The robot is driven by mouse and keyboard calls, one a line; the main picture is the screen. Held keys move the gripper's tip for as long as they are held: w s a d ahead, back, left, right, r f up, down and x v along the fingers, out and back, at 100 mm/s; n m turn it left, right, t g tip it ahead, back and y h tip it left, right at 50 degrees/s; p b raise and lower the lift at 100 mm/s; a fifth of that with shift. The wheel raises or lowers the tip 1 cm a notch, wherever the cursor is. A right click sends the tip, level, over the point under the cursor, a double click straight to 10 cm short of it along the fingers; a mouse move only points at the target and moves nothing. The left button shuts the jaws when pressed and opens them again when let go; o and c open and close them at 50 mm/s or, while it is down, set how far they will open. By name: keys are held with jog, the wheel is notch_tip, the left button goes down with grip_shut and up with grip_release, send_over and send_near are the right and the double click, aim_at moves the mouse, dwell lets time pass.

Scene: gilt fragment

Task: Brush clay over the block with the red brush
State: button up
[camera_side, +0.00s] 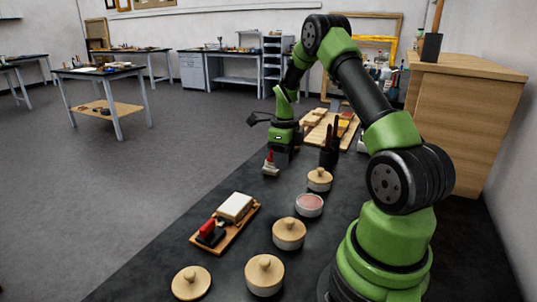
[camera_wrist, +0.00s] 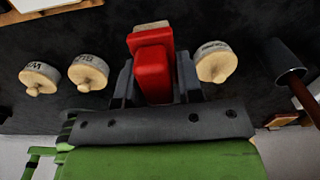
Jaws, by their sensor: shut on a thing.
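My gripper (camera_side: 273,152) is at the far part of the dark bench, shut on a red brush (camera_side: 269,158) with a pale lower end. In the wrist view the red brush (camera_wrist: 153,70) sits between the two fingers of my gripper (camera_wrist: 155,82), its tan end pointing away. I cannot tell whether the brush touches the bench. The pale block (camera_side: 236,206) lies on a wooden board (camera_side: 244,232) at the near left, well apart from my gripper. An open pot with pink stuff (camera_side: 309,203), perhaps the clay, stands between them to the right.
A red-handled thing with a dark base (camera_side: 207,229) lies on the board. Lidded pots (camera_side: 289,233), (camera_side: 265,274) and (camera_side: 319,179) stand on the bench, with a loose wooden lid (camera_side: 191,282) in front. A dark holder with tools (camera_side: 329,155) stands right of my gripper.

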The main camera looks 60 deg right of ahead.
send_over(316, 203)
jog(key=shift+a+f, duration=0.15)
jog(key=shift+f, duration=2.9)
jog(key=shift+f, duration=0.55)
jog(key=shift+r, duration=3.55)
